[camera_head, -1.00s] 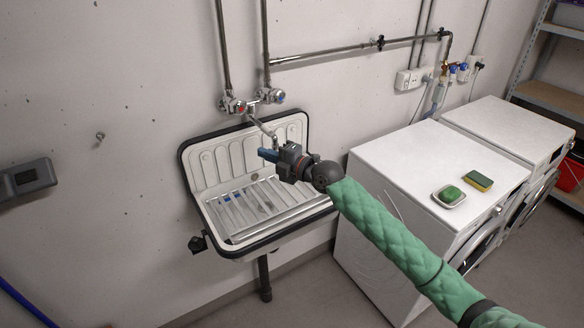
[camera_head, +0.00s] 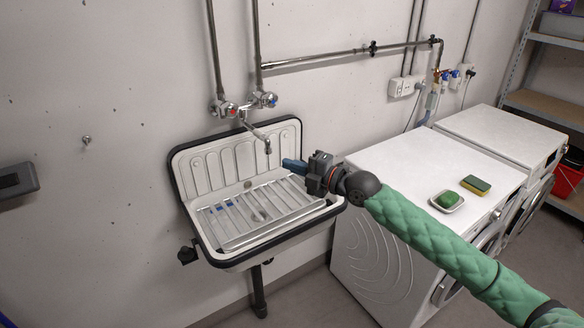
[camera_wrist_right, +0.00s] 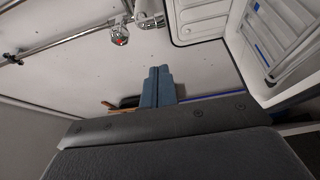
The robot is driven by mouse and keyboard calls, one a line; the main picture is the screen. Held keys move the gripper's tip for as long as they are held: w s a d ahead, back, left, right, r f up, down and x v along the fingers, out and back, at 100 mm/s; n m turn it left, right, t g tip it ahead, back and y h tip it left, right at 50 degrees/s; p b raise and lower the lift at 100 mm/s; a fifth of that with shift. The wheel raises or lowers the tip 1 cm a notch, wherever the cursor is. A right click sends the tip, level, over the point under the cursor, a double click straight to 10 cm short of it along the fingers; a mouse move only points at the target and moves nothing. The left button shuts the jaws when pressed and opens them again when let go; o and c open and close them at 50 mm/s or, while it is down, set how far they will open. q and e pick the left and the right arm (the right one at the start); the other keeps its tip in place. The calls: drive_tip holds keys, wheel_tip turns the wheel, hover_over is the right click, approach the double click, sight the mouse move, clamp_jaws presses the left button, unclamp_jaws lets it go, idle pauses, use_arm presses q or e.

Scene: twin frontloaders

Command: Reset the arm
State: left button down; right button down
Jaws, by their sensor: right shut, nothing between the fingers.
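My right arm comes in from the lower right in a green quilted sleeve. Its right gripper (camera_head: 290,165) is shut and empty, with blue fingers pointing left in front of the sink's right side. In the right wrist view the blue fingertips (camera_wrist_right: 157,75) are together with nothing between them. The white sink (camera_head: 184,172) with a black rim hangs on the wall, and a slatted metal rack (camera_head: 262,212) lies in it.
Taps (camera_head: 262,99) and a spout (camera_head: 256,132) are above the sink. Two white front-loading washers (camera_head: 395,165) (camera_head: 500,130) stand to the right. A green soap in a dish (camera_head: 447,200) and a sponge (camera_head: 476,184) lie on the nearer one. Metal shelves (camera_head: 545,105) stand far right.

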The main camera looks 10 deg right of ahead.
drive_tip(key=s+a+f+m+g+h, duration=0.25)
drive_tip(key=s+f+m, duration=0.45)
drive_tip(key=f, duration=0.4)
drive_tip(key=s+a+f+m+g+h, duration=0.1)
drive_tip(key=s+f+m+h, duration=0.35)
drive_tip(key=s+f, duration=0.6)
drive_tip(key=s+d+f+m+g+h, duration=0.25)
drive_tip(key=s+f+m, duration=0.2)
drive_tip(key=s, duration=0.35)
drive_tip(key=s+d+f+m+g+h, duration=0.1)
drive_tip(key=s+d+f+m+h, duration=0.15)
drive_tip(key=s+m, duration=0.35)
drive_tip(key=s+d+f+m+g+h, duration=0.1)
drive_tip(key=s+d+f+m+g, duration=0.25)
drive_tip(key=s, duration=0.55)
drive_tip(key=s+a+f, duration=0.1)
drive_tip(key=a+f, duration=0.1)
drive_tip(key=f, duration=1.5)
drive_tip(key=s+a+f, duration=0.2)
drive_tip(key=f, duration=1.6)
drive_tip(key=shift+s+f+y, duration=0.15)
drive_tip(key=shift+s+y, duration=0.1)
drive_tip(key=shift+y, duration=0.05)
